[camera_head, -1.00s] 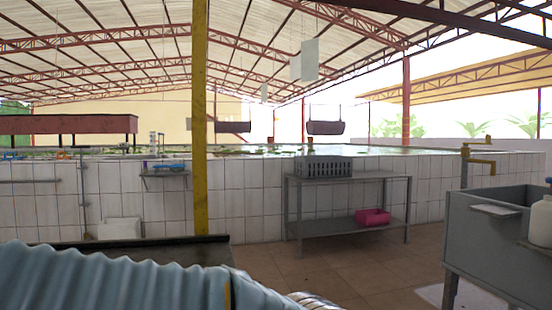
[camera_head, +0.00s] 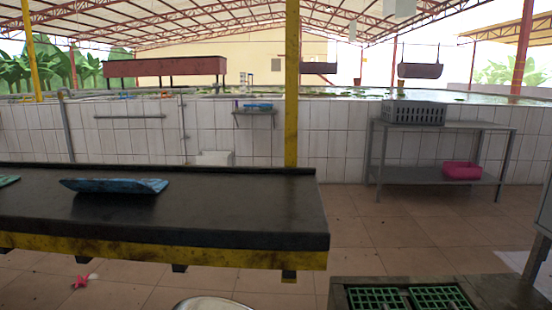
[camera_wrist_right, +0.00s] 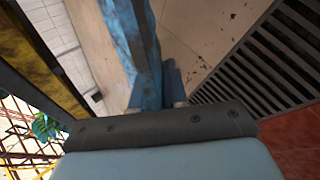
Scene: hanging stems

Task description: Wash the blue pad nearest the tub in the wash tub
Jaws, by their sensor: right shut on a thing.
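Most of that pad is hidden. Another blue pad (camera_head: 113,186) lies flat on the black-topped table (camera_head: 235,215) at left in the head view, with no gripper near it. The grey wash tub (camera_head: 546,212) shows only as a sliver at the right edge of the head view; its inside is out of sight. My left gripper is not in view.
A green pad (camera_head: 8,180) lies at the table's left end. A dark stand with green grates (camera_head: 410,298) is low at right. A metal rack (camera_head: 440,128) holds a grey crate (camera_head: 413,112) and a pink basin (camera_head: 461,171). Tiled floor (camera_head: 370,225) between them is clear.

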